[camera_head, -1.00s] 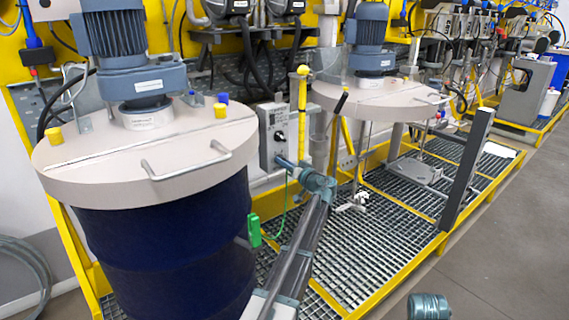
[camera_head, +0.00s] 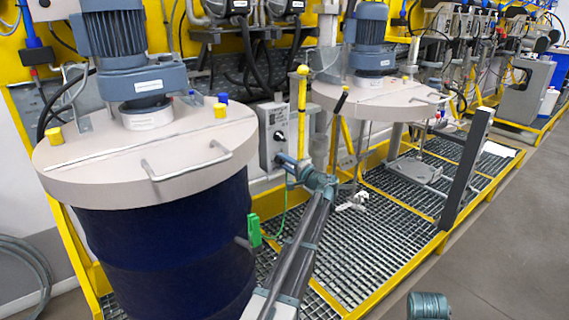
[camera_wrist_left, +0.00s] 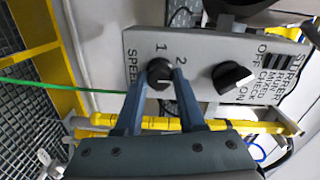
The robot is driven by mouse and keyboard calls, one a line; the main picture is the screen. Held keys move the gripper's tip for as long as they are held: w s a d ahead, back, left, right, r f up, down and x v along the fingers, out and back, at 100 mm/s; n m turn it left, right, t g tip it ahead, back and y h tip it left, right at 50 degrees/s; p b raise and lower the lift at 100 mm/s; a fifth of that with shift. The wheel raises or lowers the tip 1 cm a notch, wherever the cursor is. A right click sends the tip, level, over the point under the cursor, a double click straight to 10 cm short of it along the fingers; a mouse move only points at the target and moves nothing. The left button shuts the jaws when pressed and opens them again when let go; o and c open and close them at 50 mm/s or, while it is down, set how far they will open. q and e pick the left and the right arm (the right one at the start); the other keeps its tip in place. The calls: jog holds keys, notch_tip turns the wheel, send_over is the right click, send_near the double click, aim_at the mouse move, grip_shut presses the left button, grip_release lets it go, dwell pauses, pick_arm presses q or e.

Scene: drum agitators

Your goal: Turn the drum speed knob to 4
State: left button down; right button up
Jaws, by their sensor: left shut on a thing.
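The drum speed knob (camera_wrist_left: 160,72) is black and round, beside the word SPEED and the numbers 1 and 2; other numbers are not readable. My left gripper (camera_wrist_left: 159,88) has its two blue-grey fingers on either side of the knob, shut on it. A small white mark shows on the knob between the fingers; its reading is unclear. In the head view my left gripper (camera_head: 284,160) reaches the box's lower part and hides the knob.
A blue drum (camera_head: 165,240) stands close on the left. A yellow post (camera_head: 302,110) rises right of the box. Grating (camera_head: 375,240) lies below.

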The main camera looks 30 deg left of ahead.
pick_arm(q)
jog(key=m, duration=0.4)
jog(key=shift+d, duration=0.1)
jog(key=m, duration=0.4)
jog(key=shift+f+m, duration=0.1)
jog(key=shift+m, duration=0.3)
jog(key=m, duration=0.4)
jog(key=shift+g+b, duration=0.3)
jog(key=shift+b, duration=0.05)
jog(key=shift+m+y, duration=0.3)
jog(key=shift+m, duration=1.9)
jog(key=c, duration=0.5)
grip_release()
jog(key=v, duration=1.3)
jog(key=shift+s+d, duration=0.25)
jog(key=shift+d, duration=0.05)
